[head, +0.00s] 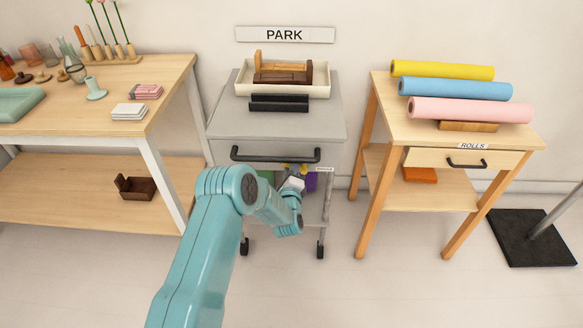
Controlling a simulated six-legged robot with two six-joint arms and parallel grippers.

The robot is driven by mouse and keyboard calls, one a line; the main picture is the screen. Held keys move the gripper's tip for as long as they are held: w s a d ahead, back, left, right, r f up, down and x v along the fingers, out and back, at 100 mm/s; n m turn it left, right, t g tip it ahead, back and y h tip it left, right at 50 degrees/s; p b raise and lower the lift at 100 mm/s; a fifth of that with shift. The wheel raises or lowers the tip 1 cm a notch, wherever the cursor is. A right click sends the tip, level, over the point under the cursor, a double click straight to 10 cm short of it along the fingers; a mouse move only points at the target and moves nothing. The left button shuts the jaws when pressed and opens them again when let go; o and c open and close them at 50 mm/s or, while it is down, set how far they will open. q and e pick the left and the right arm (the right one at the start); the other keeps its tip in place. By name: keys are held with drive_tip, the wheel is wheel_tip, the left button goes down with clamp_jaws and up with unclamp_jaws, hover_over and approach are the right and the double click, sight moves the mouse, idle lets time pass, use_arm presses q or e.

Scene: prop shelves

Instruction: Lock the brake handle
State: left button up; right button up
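A grey cart (228,122) stands against the wall under a PARK sign (284,35). A black bar handle (275,155) runs across its front. A small white label (325,169), too small to read, is at the right of the cart's front edge. My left gripper (292,180) is at the cart's front, just below the bar and left of the label. It is small and partly hidden by its own wrist, so its opening is unclear. Bits of yellow (289,167) show right by its fingers; I cannot tell whether they are the brake handle or touch the gripper. My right gripper is out of view.
A cream tray with wooden pieces (243,81) and black blocks (279,103) sit on the cart. Purple and green items are below. A workbench (150,113) stands left, a rolls table (392,122) right, a black base plate (510,240) far right. Front floor is clear.

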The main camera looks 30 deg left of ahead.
use_arm(q)
drive_tip(key=shift+w+a+r, duration=0.1)
drive_tip(key=shift+w+a, duration=0.1)
drive_tip(key=shift+w, duration=0.1)
clamp_jaws()
